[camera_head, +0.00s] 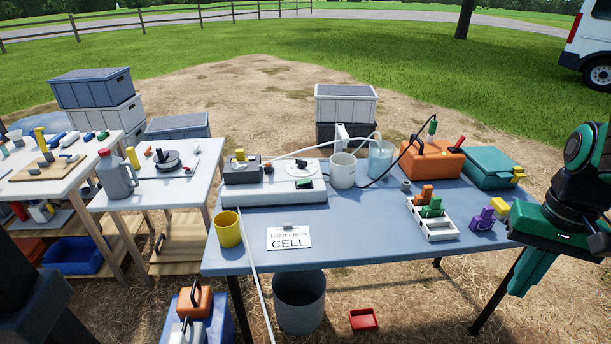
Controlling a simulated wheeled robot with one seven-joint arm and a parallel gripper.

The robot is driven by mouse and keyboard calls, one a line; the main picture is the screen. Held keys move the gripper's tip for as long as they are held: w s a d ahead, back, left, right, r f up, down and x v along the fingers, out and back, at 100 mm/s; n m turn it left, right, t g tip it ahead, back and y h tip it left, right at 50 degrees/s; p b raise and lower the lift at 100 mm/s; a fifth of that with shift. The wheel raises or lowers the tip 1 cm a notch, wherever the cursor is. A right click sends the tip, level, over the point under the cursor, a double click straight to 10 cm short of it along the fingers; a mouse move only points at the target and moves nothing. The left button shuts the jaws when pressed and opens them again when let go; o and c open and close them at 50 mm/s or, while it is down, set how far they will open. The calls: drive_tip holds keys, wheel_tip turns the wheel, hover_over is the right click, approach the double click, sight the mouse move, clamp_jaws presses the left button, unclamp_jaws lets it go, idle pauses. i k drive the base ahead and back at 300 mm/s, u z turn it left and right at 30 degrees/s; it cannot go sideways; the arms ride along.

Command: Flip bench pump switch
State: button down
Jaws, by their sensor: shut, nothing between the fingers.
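The bench pump appears to be the long pale unit (275,197) at the left back of the blue table. It carries a dark grey box with a yellow knob (240,155) and a round white disc (300,169). A small dark-and-green part (304,183) on its right front looks like the switch; its position is too small to tell. White tubing runs from the unit toward the cups. My dark and teal arm stands at the far right, over the table's right edge and well apart from the pump. My gripper's fingers do not show.
On the blue table (330,250) are a yellow cup (228,229), a CELL card (289,238), a grey cup (342,171), a clear beaker (380,160), an orange case (432,160), a teal case (492,167) and a white rack (433,222). The table's front middle is clear.

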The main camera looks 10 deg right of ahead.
sight(307, 181)
drive_tip(key=z, duration=0.6)
drive_tip(key=i, duration=1)
drive_tip(key=u, duration=1.2)
